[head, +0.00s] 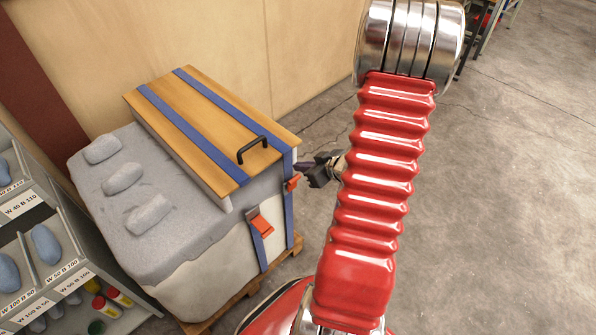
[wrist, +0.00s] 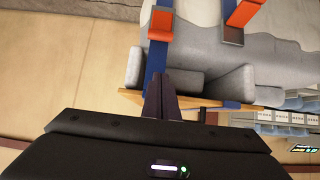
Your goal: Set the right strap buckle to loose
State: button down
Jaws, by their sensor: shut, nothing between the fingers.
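A wooden board (head: 205,120) with a black handle (head: 253,150) lies on a grey padded block (head: 130,215). Two blue straps run over the board and down the front. The right strap buckle (head: 292,183) is orange, high on the near right corner; in the wrist view, which is upside down, it is the left one (wrist: 160,27). The left strap buckle (head: 261,225) is orange and grey, and it shows in the wrist view (wrist: 243,14). My gripper (head: 303,168) is shut and empty beside the right strap; its dark fingertips (wrist: 160,76) overlap the strap near the board edge. Contact is unclear.
The block stands on a wooden pallet (head: 240,290). A shelf with labelled bins (head: 30,285) stands at the lower left. A plywood wall (head: 200,40) rises behind. The concrete floor (head: 510,200) at the right is clear. My red arm hides part of the floor.

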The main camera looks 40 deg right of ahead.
aim_at(294, 180)
jog(key=x, duration=0.9)
jog(key=shift+w+f, duration=0.2)
jog(key=shift+f, duration=0.05)
jog(key=s, duration=0.1)
jog(key=s+f, duration=0.1)
jog(key=s, duration=0.1)
jog(key=shift+d+f, duration=0.1)
jog(key=shift+f, duration=0.25)
jog(key=shift+s+f, duration=0.15)
jog(key=shift+s, duration=0.05)
jog(key=shift+s, duration=0.1)
jog(key=shift+d, duration=0.1)
jog(key=shift+s, duration=0.1)
